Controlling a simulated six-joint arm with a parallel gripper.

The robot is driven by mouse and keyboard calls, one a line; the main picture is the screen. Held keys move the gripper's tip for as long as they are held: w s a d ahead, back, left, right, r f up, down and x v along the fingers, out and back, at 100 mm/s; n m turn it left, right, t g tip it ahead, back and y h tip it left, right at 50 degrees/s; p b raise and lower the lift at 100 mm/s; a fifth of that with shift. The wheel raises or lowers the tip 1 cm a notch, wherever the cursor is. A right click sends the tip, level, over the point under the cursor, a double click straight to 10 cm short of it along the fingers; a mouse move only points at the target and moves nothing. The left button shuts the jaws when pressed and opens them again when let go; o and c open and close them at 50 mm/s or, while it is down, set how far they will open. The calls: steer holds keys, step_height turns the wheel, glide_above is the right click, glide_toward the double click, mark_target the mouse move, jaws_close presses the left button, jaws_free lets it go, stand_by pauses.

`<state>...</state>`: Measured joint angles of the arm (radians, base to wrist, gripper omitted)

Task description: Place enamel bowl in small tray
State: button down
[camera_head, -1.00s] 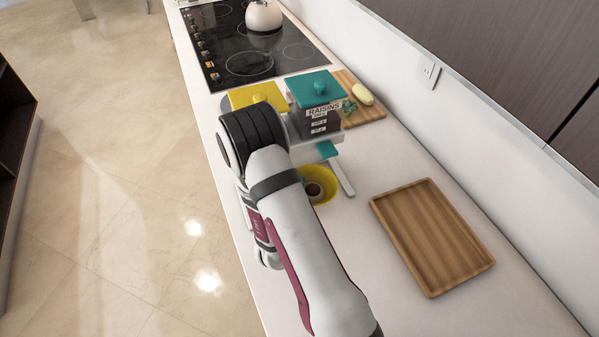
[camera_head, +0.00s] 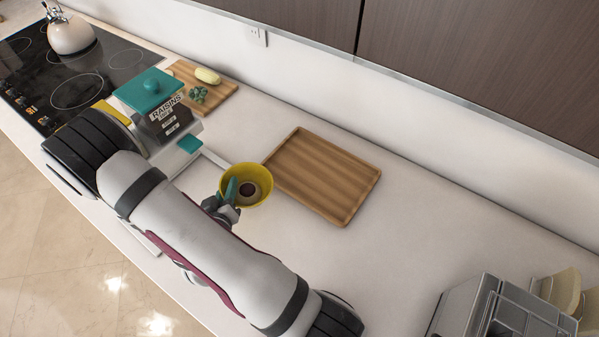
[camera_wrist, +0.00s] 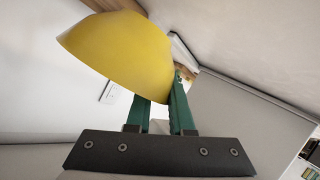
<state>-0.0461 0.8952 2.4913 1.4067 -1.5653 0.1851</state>
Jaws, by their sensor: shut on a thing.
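The yellow enamel bowl (camera_head: 258,176) has a dark round spot inside its bottom. My gripper (camera_head: 230,194) is shut on the bowl's near left rim, with one green finger showing inside the bowl. In the wrist view the bowl (camera_wrist: 120,50) is tilted above the green fingers of my gripper (camera_wrist: 160,95). The small wooden tray (camera_head: 345,205) is empty and lies on the counter just right of the bowl. The bowl's right edge overlaps the tray's left corner in the head view. I cannot tell the bowl's height above the counter.
A kettle (camera_head: 72,35) is on the cooktop at the far left.

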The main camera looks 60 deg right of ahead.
steer(key=s+d+m+g, duration=0.1)
steer(key=d, duration=0.2)
steer(key=s+d+r+h, duration=0.1)
steer(key=d, duration=0.3)
steer(key=s+d+r+m+g, duration=0.1)
steer(key=d, duration=0.2)
steer(key=shift+s+d+m+g, duration=0.1)
steer(key=shift+d+m+g, duration=0.1)
steer(key=shift+m+g, duration=0.1)
steer(key=r+m+g+h, duration=0.1)
steer(key=r+m+g, duration=0.1)
glide_above(303, 170)
step_height(303, 170, down, 8)
steer(key=shift+r, duration=0.2)
steer(key=shift+f, duration=0.15)
steer(key=shift+f, duration=0.1)
steer(key=c, duration=0.8)
jaws_free()
